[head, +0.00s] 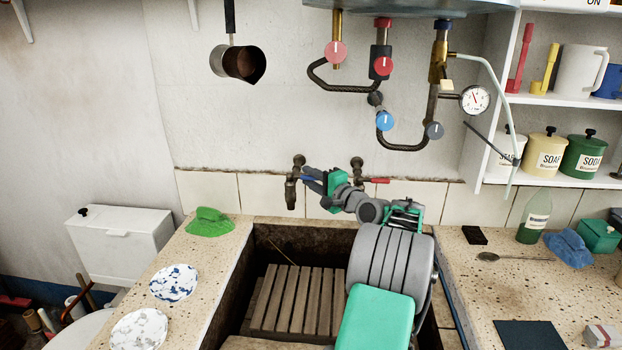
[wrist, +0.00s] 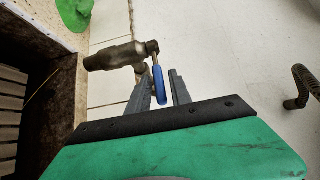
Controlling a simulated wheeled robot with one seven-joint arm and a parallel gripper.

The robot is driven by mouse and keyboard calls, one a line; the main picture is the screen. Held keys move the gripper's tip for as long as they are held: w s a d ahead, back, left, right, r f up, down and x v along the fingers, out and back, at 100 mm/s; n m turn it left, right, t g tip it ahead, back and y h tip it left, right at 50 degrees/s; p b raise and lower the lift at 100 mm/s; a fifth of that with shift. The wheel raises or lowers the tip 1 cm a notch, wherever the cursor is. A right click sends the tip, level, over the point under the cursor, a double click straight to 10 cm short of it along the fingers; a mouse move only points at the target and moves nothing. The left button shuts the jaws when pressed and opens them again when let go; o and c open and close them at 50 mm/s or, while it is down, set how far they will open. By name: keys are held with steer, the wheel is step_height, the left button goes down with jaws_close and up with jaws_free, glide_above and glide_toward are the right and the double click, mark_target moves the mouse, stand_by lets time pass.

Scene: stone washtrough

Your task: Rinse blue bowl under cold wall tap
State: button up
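The cold wall tap (head: 291,190), old brass with a blue lever, is on the wall above the stone trough (head: 252,285). In the wrist view, the tap (wrist: 115,57) is at upper left and its blue lever (wrist: 159,85) hangs between my fingers. My gripper (head: 312,180) is at this lever; in the wrist view my gripper (wrist: 163,88) looks open, with gaps beside the lever. No water shows. I see no blue bowl for certain; a blue vessel (head: 607,83) on the right shelf is cut off by the frame. My arm hides part of the trough.
A red-lever tap (head: 378,180) is close to the right of my gripper. Pipes with valve knobs (head: 384,121) hang above. Plates (head: 173,283) and a green cloth (head: 208,222) lie on the left ledge. A slatted wooden rack (head: 298,300) lies in the trough.

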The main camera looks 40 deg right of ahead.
jaws_close()
stand_by(1.1)
